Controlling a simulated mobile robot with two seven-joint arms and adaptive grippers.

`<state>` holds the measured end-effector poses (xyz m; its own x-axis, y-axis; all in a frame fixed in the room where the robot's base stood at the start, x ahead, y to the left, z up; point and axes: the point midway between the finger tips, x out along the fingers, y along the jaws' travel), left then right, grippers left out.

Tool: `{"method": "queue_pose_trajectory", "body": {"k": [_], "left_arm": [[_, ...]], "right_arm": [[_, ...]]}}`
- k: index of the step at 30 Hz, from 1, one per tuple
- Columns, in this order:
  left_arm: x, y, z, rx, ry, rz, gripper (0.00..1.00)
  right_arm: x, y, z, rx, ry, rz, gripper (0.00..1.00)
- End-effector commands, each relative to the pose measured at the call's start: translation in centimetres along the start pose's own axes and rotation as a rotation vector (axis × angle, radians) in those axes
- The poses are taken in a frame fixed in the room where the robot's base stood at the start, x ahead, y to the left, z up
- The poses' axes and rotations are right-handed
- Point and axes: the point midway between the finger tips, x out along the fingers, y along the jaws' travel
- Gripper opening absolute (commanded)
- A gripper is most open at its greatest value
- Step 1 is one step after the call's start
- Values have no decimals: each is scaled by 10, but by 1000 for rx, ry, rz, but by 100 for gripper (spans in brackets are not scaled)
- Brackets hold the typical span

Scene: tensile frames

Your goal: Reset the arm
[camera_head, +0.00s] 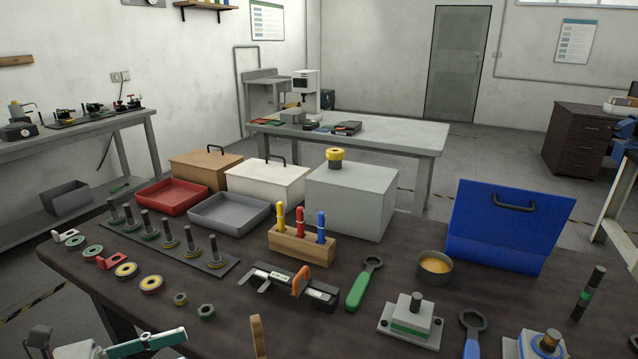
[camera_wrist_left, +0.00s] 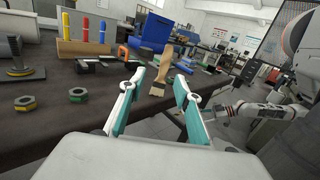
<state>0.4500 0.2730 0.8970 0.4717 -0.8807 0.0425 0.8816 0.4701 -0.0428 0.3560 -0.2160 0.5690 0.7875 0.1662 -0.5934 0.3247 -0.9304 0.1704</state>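My left gripper (camera_head: 130,346) shows at the bottom left of the head view, low by the near edge of the dark workbench (camera_head: 245,285). In the left wrist view its two teal-and-white fingers (camera_wrist_left: 161,88) are spread apart with nothing gripped. A brush with a wooden handle (camera_wrist_left: 164,62) shows between the fingers in that picture, apparently beyond them. Its handle also shows at the bottom of the head view (camera_head: 258,337). My right arm (camera_wrist_left: 240,110) shows at the right of the left wrist view; its gripper is too small to judge. The head view does not show it.
The bench is crowded. Washers, nuts and a row of bolts (camera_head: 170,240) lie at left. Trays and lidded boxes line the back.

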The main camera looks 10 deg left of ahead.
Motion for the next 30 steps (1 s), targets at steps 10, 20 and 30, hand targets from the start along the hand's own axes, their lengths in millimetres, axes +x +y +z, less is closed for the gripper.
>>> {"method": "queue_pose_trajectory", "body": {"k": [10, 20, 30], "left_arm": [[5, 53, 23, -411, -333, 385, 33], [-46, 98, -16, -941, -670, 799, 33], [-111, 72, -127, -1487, -950, 1277, 33]], "right_arm": [[0, 0, 0, 0, 0, 0, 40], [0, 0, 0, 0, -1, -1, 40], [0, 0, 1, -1, -1, -1, 40]]}}
